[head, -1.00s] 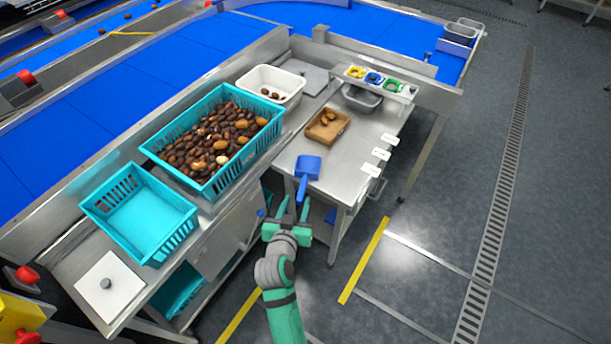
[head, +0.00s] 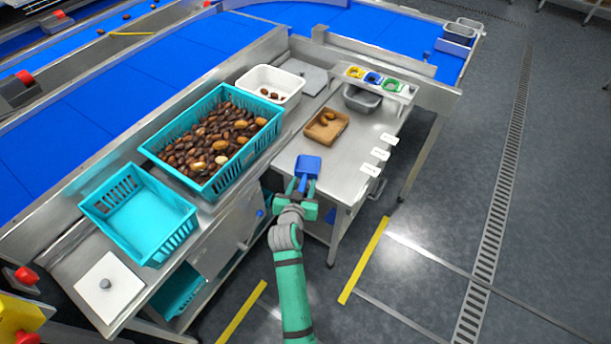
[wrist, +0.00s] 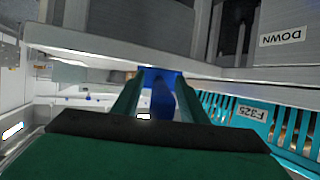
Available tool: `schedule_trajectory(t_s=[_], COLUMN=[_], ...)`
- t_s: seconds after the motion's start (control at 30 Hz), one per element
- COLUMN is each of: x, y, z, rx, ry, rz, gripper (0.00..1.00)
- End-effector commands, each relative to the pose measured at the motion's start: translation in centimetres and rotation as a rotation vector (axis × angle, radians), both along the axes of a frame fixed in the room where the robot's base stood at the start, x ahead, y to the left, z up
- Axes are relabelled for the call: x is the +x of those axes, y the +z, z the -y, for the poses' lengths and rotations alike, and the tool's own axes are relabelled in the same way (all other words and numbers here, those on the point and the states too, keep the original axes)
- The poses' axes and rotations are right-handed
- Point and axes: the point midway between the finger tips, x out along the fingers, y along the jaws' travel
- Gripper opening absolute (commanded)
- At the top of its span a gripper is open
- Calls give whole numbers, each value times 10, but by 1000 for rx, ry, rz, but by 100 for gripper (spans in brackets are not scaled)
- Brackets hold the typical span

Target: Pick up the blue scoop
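The blue scoop (head: 308,165) lies at the near edge of the small steel table, its flat pan on the top and its handle pointing toward me. My gripper (head: 300,186) is at the handle, with a green finger on either side of it. In the wrist view the scoop's handle (wrist: 163,102) shows blue between the two fingers (wrist: 155,98), which stand apart. A gap seems to remain between fingers and handle. My gripper hides the handle's near end in the head view.
A brown tray (head: 313,135) with a few dates lies farther back on the steel table (head: 336,171). A teal crate full of dates (head: 229,182) and an empty teal crate (head: 183,237) stand to the left. White labels line the table's right side.

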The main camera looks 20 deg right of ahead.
Motion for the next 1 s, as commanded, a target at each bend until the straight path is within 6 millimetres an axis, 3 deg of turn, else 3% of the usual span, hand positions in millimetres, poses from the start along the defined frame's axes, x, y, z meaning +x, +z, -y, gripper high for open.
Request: schedule_trajectory(t_s=[0.3, 0.47, 0.83, 1.0], x=[4, 4, 4, 5], y=[-2, -2, 1, 14], z=[2, 2, 2, 2], rx=[0, 0, -1, -1], ry=[0, 0, 1, 0], rz=[0, 0, 2, 5], gripper=[37, 0, 0, 0])
